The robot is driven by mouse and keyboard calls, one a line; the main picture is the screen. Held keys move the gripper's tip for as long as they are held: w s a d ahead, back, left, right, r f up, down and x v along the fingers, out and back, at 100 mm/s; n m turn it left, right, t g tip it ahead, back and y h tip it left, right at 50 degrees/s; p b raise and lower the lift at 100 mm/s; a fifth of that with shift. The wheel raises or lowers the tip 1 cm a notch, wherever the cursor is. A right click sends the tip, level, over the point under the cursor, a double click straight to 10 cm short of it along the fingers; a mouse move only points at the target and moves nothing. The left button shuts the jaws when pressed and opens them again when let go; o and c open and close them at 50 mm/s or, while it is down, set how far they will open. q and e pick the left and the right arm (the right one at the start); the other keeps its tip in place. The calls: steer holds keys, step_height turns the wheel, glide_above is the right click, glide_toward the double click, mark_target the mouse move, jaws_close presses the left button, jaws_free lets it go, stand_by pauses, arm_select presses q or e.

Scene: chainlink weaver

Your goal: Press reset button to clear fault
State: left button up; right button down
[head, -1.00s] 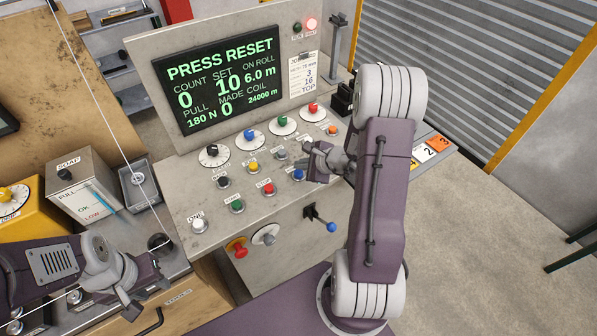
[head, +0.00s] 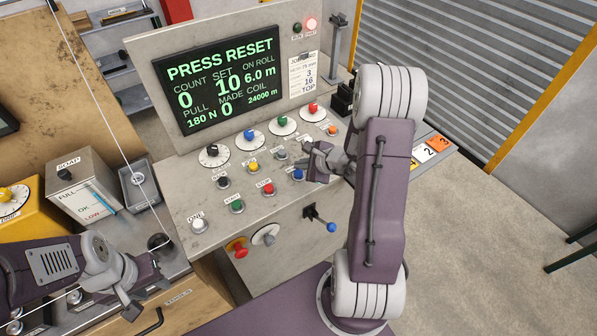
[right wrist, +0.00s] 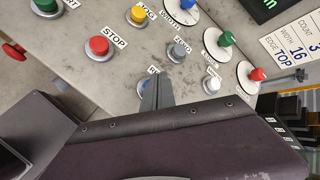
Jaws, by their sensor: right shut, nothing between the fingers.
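The console screen (head: 222,85) reads PRESS RESET, with count 0 and set 10.
A red STOP button (head: 267,188), yellow button (head: 253,168), green button (head: 237,206) and white button (head: 198,226) stand near the blue one. Several dials line the row above. A blue-tipped lever (head: 331,227) and red knob (head: 238,249) project from the front face.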

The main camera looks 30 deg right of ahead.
mark_target(301, 173)
stand_by(0.3)
steer(key=shift+f+b, duration=0.4)
steer(key=shift+b, duration=0.35)
steer(key=shift+f+b, duration=0.5)
steer(key=shift+b, duration=0.2)
stand_by(0.5)
steer(key=shift+r, duration=0.1)
steer(key=shift+r+p, duration=0.5)
steer(key=shift+r, duration=0.3)
step_height(301, 173, up, 5)
steer(key=p, duration=0.3)
steer(key=shift+p, duration=0.35)
stand_by(0.5)
